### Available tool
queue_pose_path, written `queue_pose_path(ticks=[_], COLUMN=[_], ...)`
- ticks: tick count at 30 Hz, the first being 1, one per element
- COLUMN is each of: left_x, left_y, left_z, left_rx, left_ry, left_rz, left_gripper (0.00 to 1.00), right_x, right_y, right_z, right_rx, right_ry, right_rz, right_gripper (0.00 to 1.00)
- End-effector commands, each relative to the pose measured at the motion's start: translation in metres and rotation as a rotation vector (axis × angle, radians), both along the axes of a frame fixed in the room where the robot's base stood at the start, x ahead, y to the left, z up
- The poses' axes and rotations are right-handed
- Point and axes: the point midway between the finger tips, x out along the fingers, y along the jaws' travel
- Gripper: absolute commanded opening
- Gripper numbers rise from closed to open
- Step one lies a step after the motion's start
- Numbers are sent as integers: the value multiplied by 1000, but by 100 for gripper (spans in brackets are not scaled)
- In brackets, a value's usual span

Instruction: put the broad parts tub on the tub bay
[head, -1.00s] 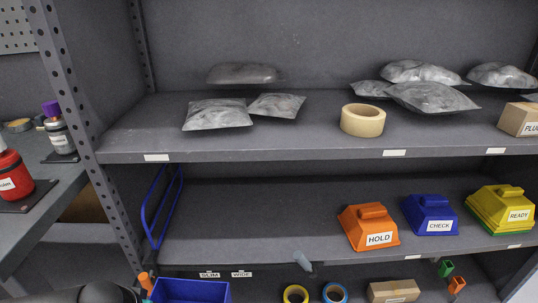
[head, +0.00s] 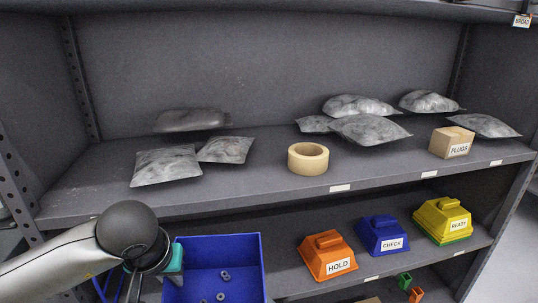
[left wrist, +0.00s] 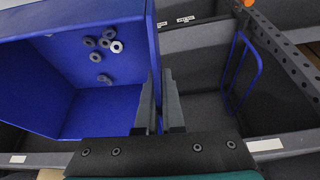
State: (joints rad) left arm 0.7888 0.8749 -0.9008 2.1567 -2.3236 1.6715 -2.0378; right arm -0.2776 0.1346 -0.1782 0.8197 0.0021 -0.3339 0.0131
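A blue open tub (head: 262,270) shows at the bottom of the head view, in front of the lower shelf. Several small grey rings lie in it. It fills the left of the left wrist view (left wrist: 100,22), where it looks tilted. My left gripper (left wrist: 160,88) has one finger on each side of the tub's wall and grips it. In the head view my left arm comes in from the left and the gripper is mostly hidden at the tub's left edge. My right gripper is not in view. I cannot tell which place is the tub bay.
The upper shelf (head: 85,195) holds grey bags (head: 165,165), a tape roll (head: 308,159) and a PLUGS box (head: 452,143). Below stand orange HOLD (head: 327,257), blue CHECK (head: 383,236) and yellow READY (head: 442,222) bins. A small sign (head: 522,20) hangs top right, seemingly reading BROAD.

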Motion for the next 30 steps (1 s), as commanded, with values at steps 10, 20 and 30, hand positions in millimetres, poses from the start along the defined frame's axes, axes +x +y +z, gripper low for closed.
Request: queue_pose_path(ticks=[10, 20, 30], left_x=[-3, -4, -9], left_y=[-27, -29, -28], left_z=[81, 87, 48], left_rx=[0, -1, -5], left_ry=[-4, -2, 10], left_rz=[-99, -108, -99], left_gripper=[0, 0, 0], right_x=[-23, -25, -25], right_y=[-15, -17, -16], right_z=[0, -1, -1], right_rx=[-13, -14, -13], right_ry=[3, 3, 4], right_rz=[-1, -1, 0], right_gripper=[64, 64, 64])
